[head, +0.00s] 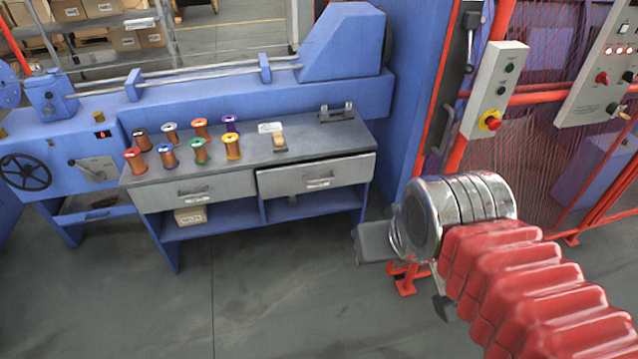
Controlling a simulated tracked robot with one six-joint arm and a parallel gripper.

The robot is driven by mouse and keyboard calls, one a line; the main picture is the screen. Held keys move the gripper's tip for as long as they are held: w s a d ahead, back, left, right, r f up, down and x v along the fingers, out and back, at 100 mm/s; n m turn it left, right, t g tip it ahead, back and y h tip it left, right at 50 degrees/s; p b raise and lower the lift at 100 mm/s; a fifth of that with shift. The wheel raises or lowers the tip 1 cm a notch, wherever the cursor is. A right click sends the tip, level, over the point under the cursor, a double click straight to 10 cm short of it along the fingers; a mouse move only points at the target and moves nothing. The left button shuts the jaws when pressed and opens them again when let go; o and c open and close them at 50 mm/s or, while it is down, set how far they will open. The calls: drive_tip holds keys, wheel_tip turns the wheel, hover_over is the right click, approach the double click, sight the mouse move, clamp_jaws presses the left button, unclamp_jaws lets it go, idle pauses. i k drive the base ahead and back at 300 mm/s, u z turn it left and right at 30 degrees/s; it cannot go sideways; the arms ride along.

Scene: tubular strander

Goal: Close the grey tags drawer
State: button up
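The blue workbench with a grey top (300,146) stands left of centre and has two grey drawers side by side. The right drawer (320,178) is pulled out a little, with a dark gap showing along its top edge. The left drawer (190,192) looks shut. Each front has a handle and a small label, too small to read, so I cannot tell which says tags. My gripper (374,242) is right of and below the right drawer, apart from it. Its grey end shows beyond my silver wrist; I cannot tell whether its fingers are open.
Several coloured wire spools (198,150) stand on the bench top, beside a small stamp-like object (279,142). A box (190,214) sits on the lower shelf. A control box with a red button (495,92) and red mesh guard are at right. The floor before the bench is clear.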

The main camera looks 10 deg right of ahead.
sight(313, 174)
drive_tip(key=u, duration=0.6)
drive_tip(key=i, duration=1.1)
drive_tip(key=u, duration=0.85)
drive_tip(key=i, duration=0.85)
drive_tip(key=u, duration=0.1)
